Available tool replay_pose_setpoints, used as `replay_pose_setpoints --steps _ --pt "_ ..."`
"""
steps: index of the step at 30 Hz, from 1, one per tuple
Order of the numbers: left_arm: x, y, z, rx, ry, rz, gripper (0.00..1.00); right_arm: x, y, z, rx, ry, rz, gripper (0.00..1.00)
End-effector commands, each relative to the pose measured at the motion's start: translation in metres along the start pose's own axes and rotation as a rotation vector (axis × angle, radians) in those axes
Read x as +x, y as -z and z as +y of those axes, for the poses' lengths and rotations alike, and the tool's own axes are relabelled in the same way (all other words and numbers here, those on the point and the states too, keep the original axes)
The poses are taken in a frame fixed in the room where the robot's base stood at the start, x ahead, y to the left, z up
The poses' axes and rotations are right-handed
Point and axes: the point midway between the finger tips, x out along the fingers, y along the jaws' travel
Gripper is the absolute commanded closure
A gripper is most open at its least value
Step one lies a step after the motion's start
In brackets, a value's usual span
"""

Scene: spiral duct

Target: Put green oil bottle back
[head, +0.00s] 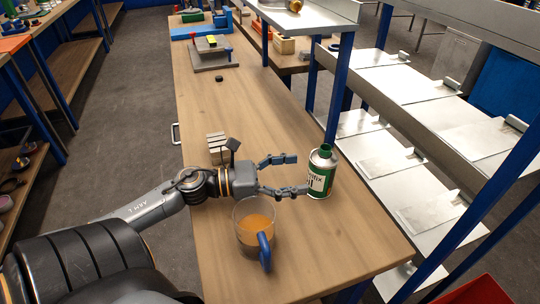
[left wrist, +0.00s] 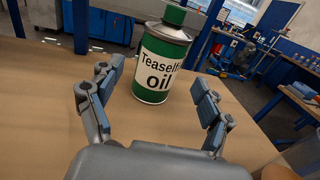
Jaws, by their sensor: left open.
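The green oil bottle (head: 321,171) is a green can with a white label and a green cap. It stands upright on the wooden workbench, near its right edge. In the left wrist view the bottle (left wrist: 160,62) is just beyond the fingertips, and its label reads "Teaself oil". My left gripper (head: 291,174) is open and empty, with its fingers pointing at the bottle from the left. In the left wrist view the gripper (left wrist: 150,97) has one finger on each side of the line to the bottle. My right gripper is not in view.
A glass mug (head: 251,226) of amber liquid with a blue handle stands close in front of my left gripper. Small grey blocks (head: 217,147) lie behind my wrist. Metal shelves (head: 400,92) stand right of the bench (head: 215,110), whose middle is mostly clear.

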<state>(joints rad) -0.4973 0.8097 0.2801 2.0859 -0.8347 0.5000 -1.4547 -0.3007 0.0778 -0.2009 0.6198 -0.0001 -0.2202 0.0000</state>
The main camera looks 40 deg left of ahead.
Motion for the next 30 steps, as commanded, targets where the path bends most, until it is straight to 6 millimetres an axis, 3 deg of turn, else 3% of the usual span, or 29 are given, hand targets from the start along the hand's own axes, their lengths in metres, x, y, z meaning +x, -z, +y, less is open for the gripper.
replay_pose_setpoints --steps 6,12,30 --pt "-0.038 0.002 0.0 -0.001 -0.003 0.002 0.21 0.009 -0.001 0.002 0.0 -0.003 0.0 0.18" --pt "-0.055 0.0 0.0 -0.001 -0.001 -0.001 0.21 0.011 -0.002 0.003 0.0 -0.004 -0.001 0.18" --pt "-0.058 -0.001 0.0 0.0 0.0 -0.001 0.21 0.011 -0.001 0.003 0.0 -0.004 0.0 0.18"
